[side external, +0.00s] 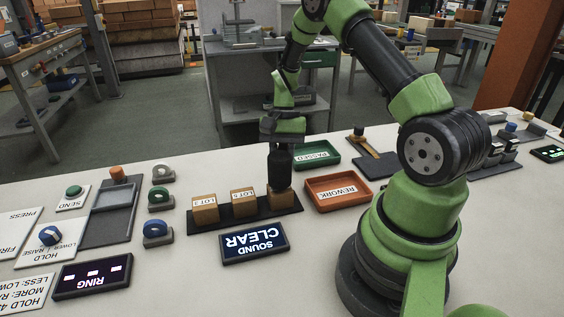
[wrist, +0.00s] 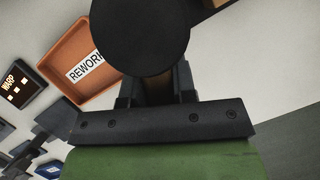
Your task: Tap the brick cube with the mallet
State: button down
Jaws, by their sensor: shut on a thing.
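My gripper (side external: 282,138) is shut on the mallet, which points down. The black mallet head (side external: 279,170) is over the right-hand brick cube (side external: 280,198) of a row; I cannot tell if they touch. Two more brick cubes, the middle one (side external: 243,203) and the left one (side external: 205,210), sit on the same dark strip (side external: 225,218), with labels on their fronts. In the wrist view the round black head (wrist: 140,35) covers the top middle, with a brown handle (wrist: 158,92) between my fingers. The head hides what lies under it.
A display (side external: 254,243) reading "SOUND CLEAR" stands in front of the row. An orange REWORK tray (side external: 367,198) and a green PASSED tray (side external: 327,160) lie to the right. Several knobs (side external: 158,230) and a dark panel (side external: 107,222) are to the left.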

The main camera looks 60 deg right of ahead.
jog(key=shift+r, duration=2.95)
